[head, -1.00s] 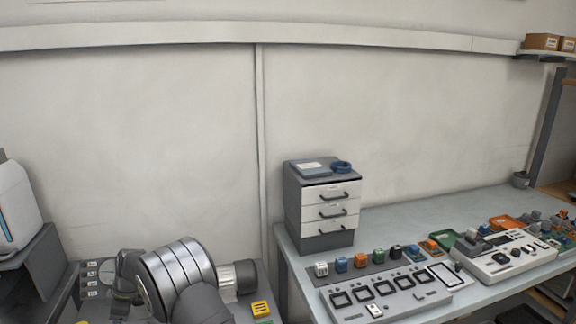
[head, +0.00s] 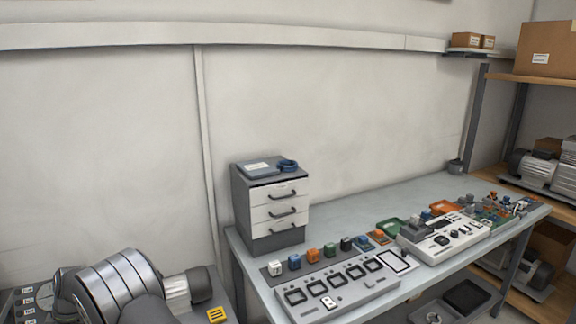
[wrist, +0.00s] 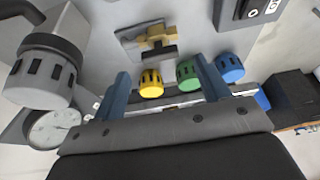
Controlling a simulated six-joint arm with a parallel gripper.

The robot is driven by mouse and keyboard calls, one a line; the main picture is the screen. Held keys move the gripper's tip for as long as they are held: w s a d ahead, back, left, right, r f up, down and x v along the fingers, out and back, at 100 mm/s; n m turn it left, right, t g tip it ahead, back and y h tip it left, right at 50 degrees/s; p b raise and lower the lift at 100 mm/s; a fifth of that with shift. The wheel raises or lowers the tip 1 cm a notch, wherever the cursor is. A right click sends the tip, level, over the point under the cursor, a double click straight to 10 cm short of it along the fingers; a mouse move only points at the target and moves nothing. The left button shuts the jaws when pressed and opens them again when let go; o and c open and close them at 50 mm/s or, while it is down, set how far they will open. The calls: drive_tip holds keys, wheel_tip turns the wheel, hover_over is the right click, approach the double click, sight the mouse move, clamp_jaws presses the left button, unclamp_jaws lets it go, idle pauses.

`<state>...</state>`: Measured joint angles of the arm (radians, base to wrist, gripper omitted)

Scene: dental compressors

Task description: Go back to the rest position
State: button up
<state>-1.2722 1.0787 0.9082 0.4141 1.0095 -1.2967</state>
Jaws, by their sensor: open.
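My gripper (wrist: 160,90) shows in the wrist view with its two blue fingers wide apart and nothing held between them. Beyond the fingers are a yellow knob (wrist: 151,84), a green knob (wrist: 187,77) and a blue knob (wrist: 230,68). The yellow knob shows between the fingers and the green one close to the right finger; I cannot tell the distance to them. In the head view part of my arm shows at the lower left, and my gripper is out of that view.
A workbench (head: 350,222) carries a drawer unit (head: 272,240), a panel with several square slots (head: 335,300), and a row of coloured cubes (head: 313,255). Shelving with a cardboard box (head: 546,50) stands at the right. A round gauge (wrist: 54,128) and a grey cap (wrist: 42,72) show at the wrist view's left.

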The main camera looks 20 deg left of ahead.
drive_tip(key=v, duration=1.4)
drive_tip(key=x, duration=1.7)
drive_tip(key=shift+s+a+f, duration=0.1)
drive_tip(key=shift+s+f, duration=0.05)
drive_tip(key=shift+f, duration=0.15)
drive_tip(key=m+t+y, duration=0.1)
drive_tip(key=m, duration=0.3)
drive_tip(key=shift+s+r, duration=0.1)
drive_tip(key=shift+s, duration=0.05)
drive_tip(key=shift+s+m+t+y, duration=0.15)
drive_tip(key=shift+m+t, duration=0.35)
drive_tip(key=shift+m, duration=0.65)
drive_tip(key=shift+s+m+t+y, duration=0.15)
drive_tip(key=shift+m+t, duration=0.35)
drive_tip(key=shift+m, duration=0.65)
drive_tip(key=shift+m+t, duration=0.8)
drive_tip(key=shift+m, duration=1.4)
drive_tip(key=shift+s+m+t+h, duration=0.1)
drive_tip(key=shift+m+t+h, duration=0.25)
drive_tip(key=shift+m, duration=0.65)
drive_tip(key=shift+s+m+t+h, duration=0.1)
drive_tip(key=shift+m+t+h, duration=0.2)
drive_tip(key=shift+m, duration=0.7)
